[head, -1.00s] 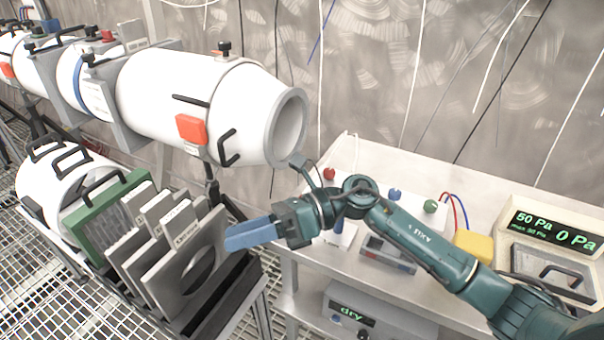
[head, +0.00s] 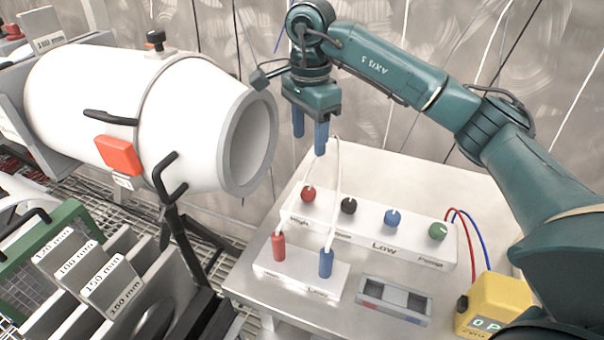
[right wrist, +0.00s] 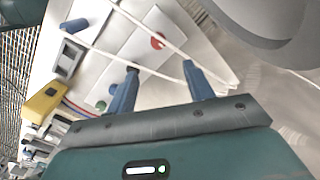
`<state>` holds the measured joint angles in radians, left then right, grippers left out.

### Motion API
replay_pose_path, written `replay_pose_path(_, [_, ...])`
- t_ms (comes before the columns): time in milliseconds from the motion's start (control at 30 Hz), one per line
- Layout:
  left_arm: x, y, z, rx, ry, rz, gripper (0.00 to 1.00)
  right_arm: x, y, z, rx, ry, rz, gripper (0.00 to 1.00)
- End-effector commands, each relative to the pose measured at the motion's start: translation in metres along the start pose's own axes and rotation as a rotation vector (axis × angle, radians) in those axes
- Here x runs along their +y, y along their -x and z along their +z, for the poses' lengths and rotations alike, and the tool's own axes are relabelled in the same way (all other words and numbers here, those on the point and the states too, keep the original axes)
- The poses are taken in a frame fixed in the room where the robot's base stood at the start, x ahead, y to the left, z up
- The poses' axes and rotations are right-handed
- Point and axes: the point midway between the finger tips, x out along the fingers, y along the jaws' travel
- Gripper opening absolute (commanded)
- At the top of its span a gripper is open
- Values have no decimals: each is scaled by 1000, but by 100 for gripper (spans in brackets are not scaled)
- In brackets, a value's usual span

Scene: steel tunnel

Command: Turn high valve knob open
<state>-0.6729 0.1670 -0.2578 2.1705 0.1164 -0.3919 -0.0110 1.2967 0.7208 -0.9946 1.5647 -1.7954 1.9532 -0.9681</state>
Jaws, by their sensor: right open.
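The high valve knob (head: 308,194) is a round red knob at the left end of a white valve panel (head: 372,232), above the label "High". It also shows in the right wrist view as a red disc (right wrist: 158,41) beyond my fingertips. My right gripper (head: 310,138) hangs fingers-down above the knob in the head view. Its two blue fingers are apart with nothing between them, and it does not touch the knob. In the right wrist view, the gripper (right wrist: 160,72) is also open. My left gripper is not in view.
Black (head: 348,205), blue (head: 392,217) and green (head: 437,231) knobs share the panel. White hoses (head: 334,190) rise from a small box (head: 300,278) close to the red knob. A large white tube (head: 190,110) is at the left. A yellow meter (head: 497,300) stands at front right.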

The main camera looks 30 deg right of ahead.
Motion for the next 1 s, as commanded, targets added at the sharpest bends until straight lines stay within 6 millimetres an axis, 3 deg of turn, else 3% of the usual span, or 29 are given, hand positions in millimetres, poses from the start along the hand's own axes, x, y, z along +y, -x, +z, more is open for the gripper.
replay_pose_path(167, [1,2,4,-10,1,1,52,1,-18,-1,3,0,6,52])
replay_pose_path(600, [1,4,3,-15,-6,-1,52,1,-106,0,0,1,5,52])
replay_pose_path(800, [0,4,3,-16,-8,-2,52,0,-126,0,-1,0,2,52])
replay_pose_path(1000, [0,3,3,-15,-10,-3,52,0,-131,0,0,1,1,52])
